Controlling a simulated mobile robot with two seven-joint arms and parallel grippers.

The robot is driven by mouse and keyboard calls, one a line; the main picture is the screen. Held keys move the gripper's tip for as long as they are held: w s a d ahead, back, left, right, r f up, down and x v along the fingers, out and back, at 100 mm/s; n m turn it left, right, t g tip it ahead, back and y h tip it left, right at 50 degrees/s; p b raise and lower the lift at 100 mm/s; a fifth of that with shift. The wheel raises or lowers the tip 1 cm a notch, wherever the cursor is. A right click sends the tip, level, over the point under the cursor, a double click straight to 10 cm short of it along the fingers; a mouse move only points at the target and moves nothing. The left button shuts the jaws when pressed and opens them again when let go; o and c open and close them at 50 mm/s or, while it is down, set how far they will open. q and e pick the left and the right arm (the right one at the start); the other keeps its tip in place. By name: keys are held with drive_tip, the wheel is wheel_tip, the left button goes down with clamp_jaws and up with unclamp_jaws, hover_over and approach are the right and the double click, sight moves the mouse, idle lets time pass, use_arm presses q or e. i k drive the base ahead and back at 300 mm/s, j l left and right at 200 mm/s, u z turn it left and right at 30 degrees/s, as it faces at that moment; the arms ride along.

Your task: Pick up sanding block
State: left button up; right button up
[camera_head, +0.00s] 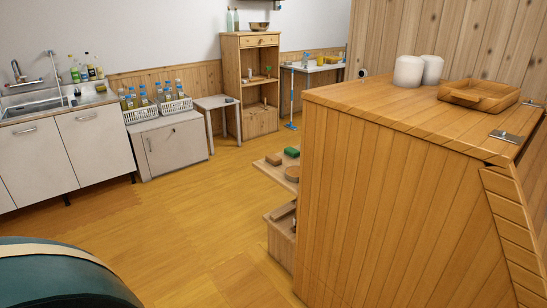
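A small brown block (273,159) lies on a low wooden shelf (270,172) that juts out left of the big wooden cabinet. It may be the sanding block, but it is too small to tell for sure. A green block (292,152) lies behind it to the right, and a round brown piece (292,172) lies in front. The cabinet hides the shelf's right part. Neither of my grippers is in view.
The big wooden cabinet (390,190) fills the right side, with two white jars (409,72) and a wooden tray (478,95) on top. A dark teal rounded thing (55,280) stands lower left. The wooden floor (190,215) between is clear.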

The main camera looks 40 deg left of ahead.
sight(272, 158)
drive_tip(key=i+j, duration=0.15)
drive_tip(key=j, duration=0.25)
drive_tip(key=i+j+z, duration=0.1)
drive_tip(key=j, duration=0.25)
drive_tip(key=i+j, duration=0.2)
drive_tip(key=j, duration=0.2)
drive_tip(key=i+j+z, duration=0.1)
drive_tip(key=j, duration=0.3)
drive_tip(key=i+j, duration=0.15)
drive_tip(key=j, duration=0.25)
drive_tip(key=i+j+z, duration=0.1)
drive_tip(key=j, duration=0.35)
drive_tip(key=i+j, duration=0.15)
drive_tip(key=j, duration=0.25)
drive_tip(key=i+j+z, duration=0.1)
drive_tip(key=j, duration=0.3)
